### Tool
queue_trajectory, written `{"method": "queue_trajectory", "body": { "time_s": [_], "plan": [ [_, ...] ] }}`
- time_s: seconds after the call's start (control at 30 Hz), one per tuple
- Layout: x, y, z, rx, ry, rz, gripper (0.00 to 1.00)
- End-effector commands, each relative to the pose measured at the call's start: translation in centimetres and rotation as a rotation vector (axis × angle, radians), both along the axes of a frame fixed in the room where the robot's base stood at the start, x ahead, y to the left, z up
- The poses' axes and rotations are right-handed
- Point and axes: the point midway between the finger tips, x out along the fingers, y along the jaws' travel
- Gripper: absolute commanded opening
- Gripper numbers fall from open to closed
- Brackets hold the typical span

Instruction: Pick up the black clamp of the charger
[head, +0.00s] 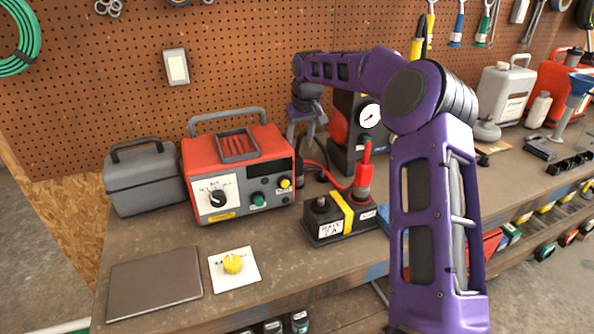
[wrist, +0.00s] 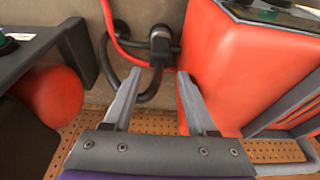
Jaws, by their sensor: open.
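The red charger (head: 238,172) stands on the bench in the head view; its orange-red side (wrist: 225,65) fills the right of the wrist view. In the head view my gripper (head: 303,140) points down beside the charger's right end. The red clamp (head: 364,176) stands on the battery (head: 330,228).
A red cable (wrist: 115,45) runs close by the left finger. A black unit with a gauge (head: 368,117) stands right of my gripper, so the gap is narrow. A grey toolbox (head: 144,182), a flat grey plate (head: 155,286) and a yellow knob (head: 233,264) are further left.

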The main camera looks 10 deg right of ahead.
Motion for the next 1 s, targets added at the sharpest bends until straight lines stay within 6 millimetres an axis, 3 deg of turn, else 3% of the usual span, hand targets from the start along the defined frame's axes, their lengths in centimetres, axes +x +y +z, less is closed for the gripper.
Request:
{"method": "queue_trajectory", "body": {
  "time_s": [0.1,0.3,0.6,0.9,1.0],
  "plan": [
    [0.4,0.2,-2.1,0.002,0.004,0.001,0.57],
    [1.2,0.3,-4.6,0.000,0.003,0.000,0.57],
    [1.3,0.3,-5.0,0.001,0.000,0.000,0.57],
    [1.3,0.3,-4.9,0.001,0.001,0.000,0.04],
    [1.3,0.3,-4.9,0.001,0.001,0.000,0.00]
  ]
}}
